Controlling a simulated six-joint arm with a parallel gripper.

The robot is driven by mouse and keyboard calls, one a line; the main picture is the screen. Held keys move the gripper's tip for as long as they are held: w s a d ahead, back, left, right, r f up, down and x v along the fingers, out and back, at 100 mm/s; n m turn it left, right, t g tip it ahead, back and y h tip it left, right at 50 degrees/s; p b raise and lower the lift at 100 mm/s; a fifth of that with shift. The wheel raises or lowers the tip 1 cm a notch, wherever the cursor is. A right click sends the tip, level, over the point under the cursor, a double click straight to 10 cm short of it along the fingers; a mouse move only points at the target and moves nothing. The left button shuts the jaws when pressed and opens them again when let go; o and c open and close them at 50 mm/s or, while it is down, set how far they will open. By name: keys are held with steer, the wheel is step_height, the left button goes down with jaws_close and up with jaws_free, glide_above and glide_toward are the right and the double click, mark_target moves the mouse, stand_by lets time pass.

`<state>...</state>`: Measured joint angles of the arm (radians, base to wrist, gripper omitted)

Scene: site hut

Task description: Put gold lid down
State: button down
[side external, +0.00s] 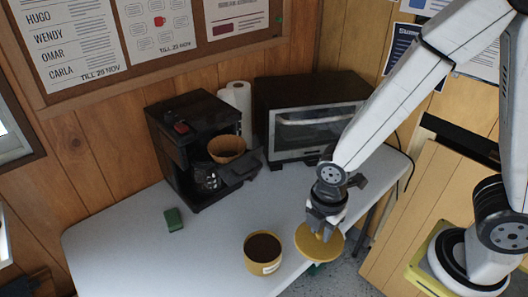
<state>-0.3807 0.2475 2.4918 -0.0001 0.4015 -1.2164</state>
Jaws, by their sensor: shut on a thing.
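The gold lid (308,245) is a flat round disc near the table's front right edge. My gripper (325,229) is above it and shut on it, from the top. I cannot tell whether the lid touches the table or hangs just above it. A round gold tin (261,260) stands open to the left of the lid, with dark brown grounds inside and a pale label on its front. The lid and the tin are apart.
A black coffee maker (180,150) with a brown filter (226,148) in its swung-out holder stands at the back. A green block (173,219) lies left on the white table (130,240). The front left is clear.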

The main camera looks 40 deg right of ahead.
steer(key=d+f, duration=0.6)
steer(key=d, duration=0.4)
steer(key=shift+s, duration=0.35)
steer(key=shift+f, duration=0.1)
steer(key=shift+w+f, duration=1.55)
steer(key=shift+w, duration=0.7)
steer(key=shift+w+f, duration=1.55)
steer(key=shift+w, duration=0.7)
steer(key=shift+w+f, duration=1.55)
steer(key=shift+w, duration=0.7)
steer(key=shift+w+f, duration=0.1)
steer(key=shift+f, duration=0.05)
steer(key=shift+w+f, duration=0.15)
steer(key=shift+f, duration=1.5)
